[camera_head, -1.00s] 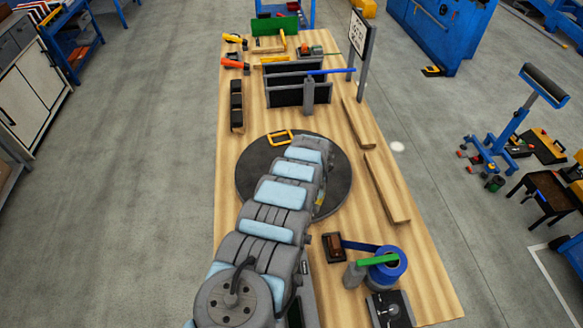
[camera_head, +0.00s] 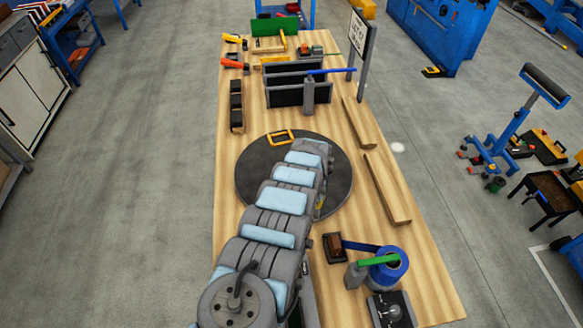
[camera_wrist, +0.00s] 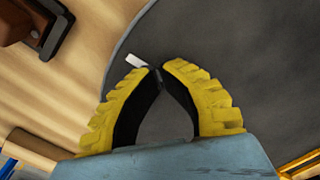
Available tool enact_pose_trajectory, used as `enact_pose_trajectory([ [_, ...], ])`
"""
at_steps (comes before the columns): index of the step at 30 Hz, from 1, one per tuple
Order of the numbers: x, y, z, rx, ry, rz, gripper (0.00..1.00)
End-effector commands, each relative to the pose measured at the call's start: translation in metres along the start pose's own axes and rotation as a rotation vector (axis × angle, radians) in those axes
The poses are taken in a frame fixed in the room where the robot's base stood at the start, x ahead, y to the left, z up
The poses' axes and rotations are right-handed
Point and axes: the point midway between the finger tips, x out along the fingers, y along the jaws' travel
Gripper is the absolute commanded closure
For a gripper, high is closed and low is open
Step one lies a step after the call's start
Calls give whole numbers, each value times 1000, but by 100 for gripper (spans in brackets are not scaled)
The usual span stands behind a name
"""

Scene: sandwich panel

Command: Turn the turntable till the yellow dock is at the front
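The turntable (camera_head: 255,170) is a dark round disc in the middle of the wooden bench, partly covered by my arm. The yellow dock (camera_head: 280,137), a small square frame, lies at its far edge in the head view. A yellow edge, probably the dock, shows at the lower right of the wrist view (camera_wrist: 302,165). My gripper (camera_wrist: 157,70) has yellow ribbed fingers with black pads; the tips come together over the disc near its rim. A small white piece (camera_wrist: 137,60) lies by the tips; I cannot tell whether they touch it. In the head view my arm mostly hides the gripper.
A brown block in a black holder (camera_head: 334,247) and a blue roll (camera_head: 388,265) stand at the near right. Wooden strips (camera_head: 388,190) lie right of the disc. Dark upright panels (camera_head: 298,92) stand behind it; a black rack (camera_head: 237,105) is at the left.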

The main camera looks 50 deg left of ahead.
Motion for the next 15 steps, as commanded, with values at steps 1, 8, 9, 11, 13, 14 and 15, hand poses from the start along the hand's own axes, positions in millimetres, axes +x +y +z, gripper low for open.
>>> enact_pose_trajectory([
  [1, 0, 0, 0, 0, 0, 0, 100],
  [8, 3, 5, -4, 2, 1, 0, 100],
  [9, 3, 6, -6, 2, 1, 0, 100],
  [11, 3, 8, -8, 1, 1, 0, 100],
  [13, 3, 10, -10, 2, 2, 0, 100],
  [14, 2, 11, -11, 2, 2, 0, 100],
  [15, 3, 13, -12, 2, 3, 0, 100],
])
